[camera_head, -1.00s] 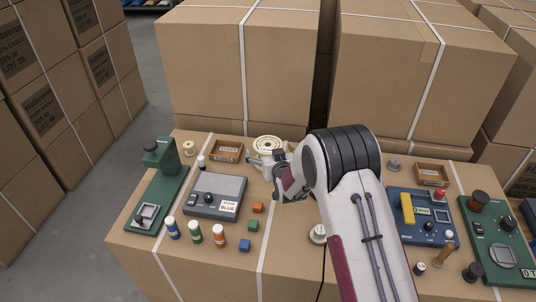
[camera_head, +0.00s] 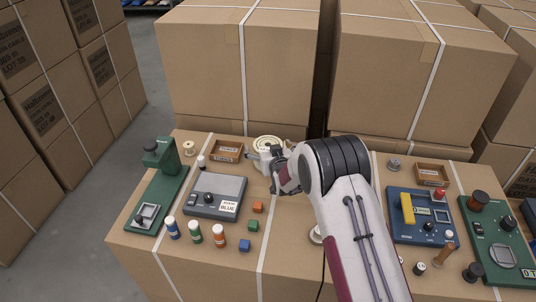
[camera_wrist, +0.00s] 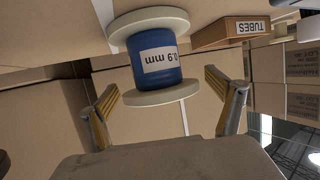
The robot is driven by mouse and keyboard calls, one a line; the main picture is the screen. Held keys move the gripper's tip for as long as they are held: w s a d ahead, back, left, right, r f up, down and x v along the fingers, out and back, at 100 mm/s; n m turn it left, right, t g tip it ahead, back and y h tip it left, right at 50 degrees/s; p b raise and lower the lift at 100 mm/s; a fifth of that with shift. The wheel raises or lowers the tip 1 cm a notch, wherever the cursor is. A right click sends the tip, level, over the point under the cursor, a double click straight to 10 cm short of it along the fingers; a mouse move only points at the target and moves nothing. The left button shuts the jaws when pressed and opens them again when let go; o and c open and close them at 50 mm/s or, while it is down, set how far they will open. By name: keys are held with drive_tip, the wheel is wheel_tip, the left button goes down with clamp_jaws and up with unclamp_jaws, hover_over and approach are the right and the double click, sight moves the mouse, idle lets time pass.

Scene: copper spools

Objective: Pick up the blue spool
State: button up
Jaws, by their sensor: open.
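The blue spool (camera_wrist: 154,65) shows in the wrist view, with cream flanges at both ends and a white label reading 0.9 mm upside down. My gripper (camera_wrist: 166,108) is open, one finger on each side of the picture. The spool's nearer flange lies about between the fingertips, with space on both sides; I see no contact. In the head view my gripper (camera_head: 268,161) is at the back of the box top, just in front of a cream round top (camera_head: 268,143), probably the spool's flange. The blue winding is hidden there.
A wooden tubes box (camera_head: 227,152) stands left of my gripper. A grey device (camera_head: 216,196) labelled BLUE, a green machine (camera_head: 160,190), bottles and small blocks fill the left. A blue panel (camera_head: 422,215) stands right. Large cartons (camera_head: 240,75) rise behind.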

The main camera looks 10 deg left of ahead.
drive_tip(key=shift+r, duration=0.1)
drive_tip(key=c, duration=1.5)
drive_tip(key=shift+r, duration=0.15)
drive_tip(key=shift+c, duration=0.2)
drive_tip(key=shift+r, duration=4.85)
